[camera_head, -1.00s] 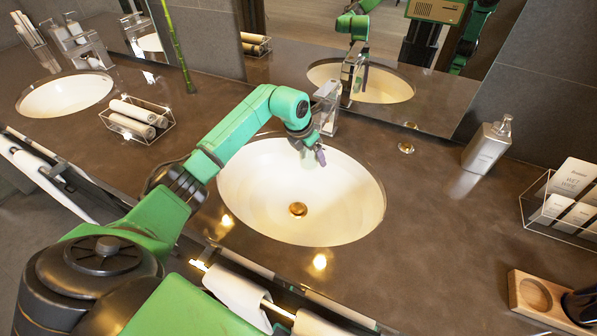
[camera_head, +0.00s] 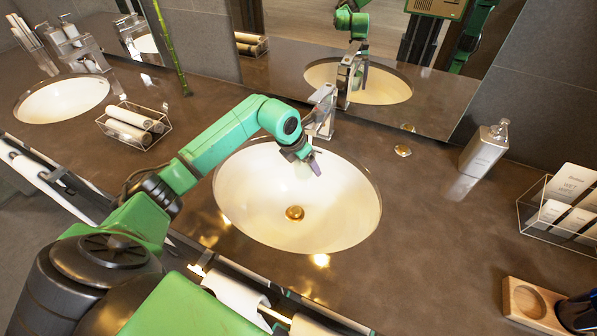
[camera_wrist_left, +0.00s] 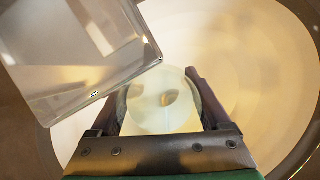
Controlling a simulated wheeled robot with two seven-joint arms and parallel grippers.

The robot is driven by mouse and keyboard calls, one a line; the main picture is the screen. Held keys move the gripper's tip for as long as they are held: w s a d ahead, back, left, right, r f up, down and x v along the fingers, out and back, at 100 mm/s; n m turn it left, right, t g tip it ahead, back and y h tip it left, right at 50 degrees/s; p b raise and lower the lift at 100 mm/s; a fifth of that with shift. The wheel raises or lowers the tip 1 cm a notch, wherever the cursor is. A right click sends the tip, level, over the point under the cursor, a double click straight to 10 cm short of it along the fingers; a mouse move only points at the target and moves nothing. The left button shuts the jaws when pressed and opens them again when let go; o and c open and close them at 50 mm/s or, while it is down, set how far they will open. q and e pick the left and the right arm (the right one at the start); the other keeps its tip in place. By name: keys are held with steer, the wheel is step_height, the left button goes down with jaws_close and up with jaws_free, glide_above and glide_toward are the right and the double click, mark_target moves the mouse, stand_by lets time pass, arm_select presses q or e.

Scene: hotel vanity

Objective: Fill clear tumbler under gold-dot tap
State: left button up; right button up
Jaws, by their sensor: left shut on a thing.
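My left gripper (camera_head: 313,163) hangs over the near sink basin (camera_head: 250,205), in front of and below its silver tap (camera_head: 321,112). In the left wrist view, the gripper (camera_wrist_left: 163,100) is shut on the clear tumbler (camera_wrist_left: 163,110), whose round outline shows between the two dark fingers. The tap (camera_wrist_left: 80,55) fills the upper left of that view, close beside the tumbler. The tumbler is hard to make out in the head view. I cannot make out a gold dot on the tap or any water. My right gripper is not in view.
A brass drain (camera_head: 294,213) sits in the basin. A soap dispenser (camera_head: 485,150) and a clear box of packets (camera_head: 522,215) stand to the right. A wooden tray (camera_head: 522,290) is at lower right. Rolled towels (camera_head: 130,130) and a second sink (camera_head: 60,98) lie left.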

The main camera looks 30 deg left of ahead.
arm_select(q)
steer(key=s, duration=0.4)
steer(key=shift+s+p, duration=0.3)
steer(key=shift+w+f, duration=0.1)
steer(key=p, duration=0.6)
glide_toward(301, 176)
steer(key=shift+d+r, duration=0.6)
steer(key=shift+d, duration=0.1)
steer(key=shift+f, duration=0.1)
